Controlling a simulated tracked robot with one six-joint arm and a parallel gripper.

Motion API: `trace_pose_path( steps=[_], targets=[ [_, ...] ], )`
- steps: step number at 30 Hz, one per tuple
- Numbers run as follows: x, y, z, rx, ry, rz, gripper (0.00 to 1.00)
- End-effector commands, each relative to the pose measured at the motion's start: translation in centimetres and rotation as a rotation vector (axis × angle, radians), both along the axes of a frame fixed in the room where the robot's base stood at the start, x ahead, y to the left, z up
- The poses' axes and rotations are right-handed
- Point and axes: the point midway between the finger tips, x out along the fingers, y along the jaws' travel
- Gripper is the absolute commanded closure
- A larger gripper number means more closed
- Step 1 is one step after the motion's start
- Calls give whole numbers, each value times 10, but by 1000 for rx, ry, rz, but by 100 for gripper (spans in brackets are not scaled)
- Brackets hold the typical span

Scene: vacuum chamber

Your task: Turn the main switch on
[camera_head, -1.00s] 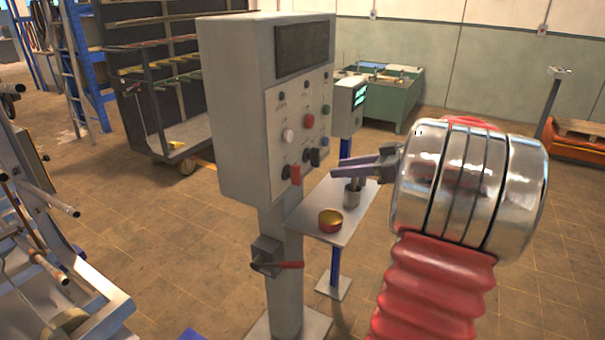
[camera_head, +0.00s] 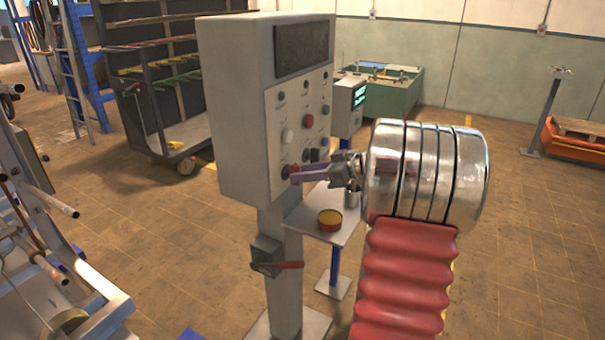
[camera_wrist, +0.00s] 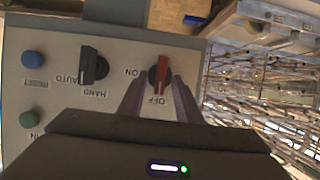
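The main switch (camera_wrist: 162,70) is a red rotary handle on a black base at the panel's lower corner. ON and OFF labels stand beside it, and its handle lies toward OFF. My gripper (camera_wrist: 159,82) is at the switch with one finger on each side of the red handle. The fingers are apart, and gaps seem to show between them and the handle. In the head view my gripper (camera_head: 296,176) reaches the front of the grey control cabinet (camera_head: 236,110) and mostly covers the switch.
Beside the switch is a black HAND/AUTO selector (camera_wrist: 93,66), with blue (camera_wrist: 33,60) and green (camera_wrist: 27,118) buttons farther left. A small table (camera_head: 308,222) with a round tin (camera_head: 330,220) stands behind the cabinet.

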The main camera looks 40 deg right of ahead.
Motion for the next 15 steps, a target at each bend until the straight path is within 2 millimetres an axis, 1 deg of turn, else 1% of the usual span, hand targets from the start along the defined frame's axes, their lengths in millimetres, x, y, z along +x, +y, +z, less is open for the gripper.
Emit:
trace_pose_path(
  steps=[1, 4, 13, 15],
  targets=[
    [4, 2, -2, 0, 0, 2, 69],
    [9, 4, -3, -1, 0, 1, 69],
    [10, 4, -4, -1, 0, 1, 69],
    [10, 4, -4, -1, 0, 1, 74]
  ],
)
